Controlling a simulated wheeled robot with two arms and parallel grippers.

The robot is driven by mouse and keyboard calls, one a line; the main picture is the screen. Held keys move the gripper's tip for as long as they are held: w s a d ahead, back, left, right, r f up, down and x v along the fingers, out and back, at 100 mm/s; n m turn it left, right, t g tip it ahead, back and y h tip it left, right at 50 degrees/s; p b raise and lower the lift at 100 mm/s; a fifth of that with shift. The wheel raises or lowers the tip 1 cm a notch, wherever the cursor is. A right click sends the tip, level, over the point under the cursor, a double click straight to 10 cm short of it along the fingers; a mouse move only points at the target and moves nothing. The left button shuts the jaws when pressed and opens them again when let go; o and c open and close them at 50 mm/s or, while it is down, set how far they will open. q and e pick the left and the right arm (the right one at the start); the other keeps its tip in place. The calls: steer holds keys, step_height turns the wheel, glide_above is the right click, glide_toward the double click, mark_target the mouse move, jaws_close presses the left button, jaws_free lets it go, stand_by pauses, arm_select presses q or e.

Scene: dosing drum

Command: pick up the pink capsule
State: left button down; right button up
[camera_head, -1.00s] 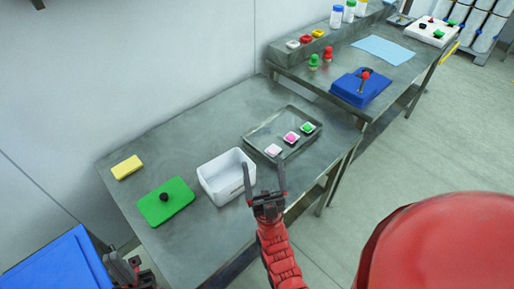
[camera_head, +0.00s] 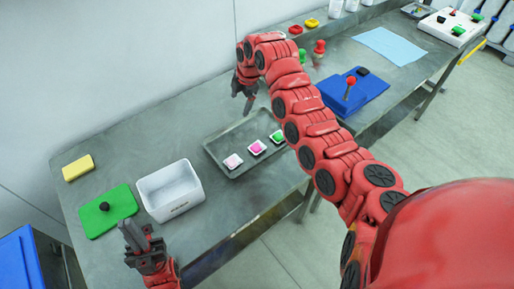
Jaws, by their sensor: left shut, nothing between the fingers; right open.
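The pink capsule (camera_head: 257,147) sits on a small white square in the shallow grey tray (camera_head: 212,150). A paler pinkish piece (camera_head: 232,162) lies to its left and a green one (camera_head: 278,137) to its right. My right gripper (camera_head: 243,97) is open and empty, pointing down above and behind the tray, apart from the capsule. My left gripper (camera_head: 137,232) is shut and empty near the table's front edge, below the white bin.
The white bin (camera_head: 170,207) stands left of the tray. A green board with a black knob (camera_head: 106,214) and a yellow block (camera_head: 78,168) are farther left. A blue box with a red-tipped lever (camera_head: 352,96) stands on the table to the right, partly behind my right arm.

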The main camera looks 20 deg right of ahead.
steer(key=s+d+r+n+g+h, duration=0.2)
steer(key=s+d+g, duration=0.1)
steer(key=s, duration=0.4)
steer(key=p, duration=0.4)
glide_above(257, 146)
step_height(257, 146, down, 12)
steer(key=shift+r, duration=0.2)
steer(key=shift+w+f, duration=0.1)
steer(key=shift+f, duration=0.4)
steer(key=shift+f+p, duration=0.25)
steer(key=shift+p, duration=0.25)
steer(key=shift+d+f, duration=0.1)
steer(key=shift+f, duration=2.2)
jaws_close()
steer(key=shift+r, duration=0.1)
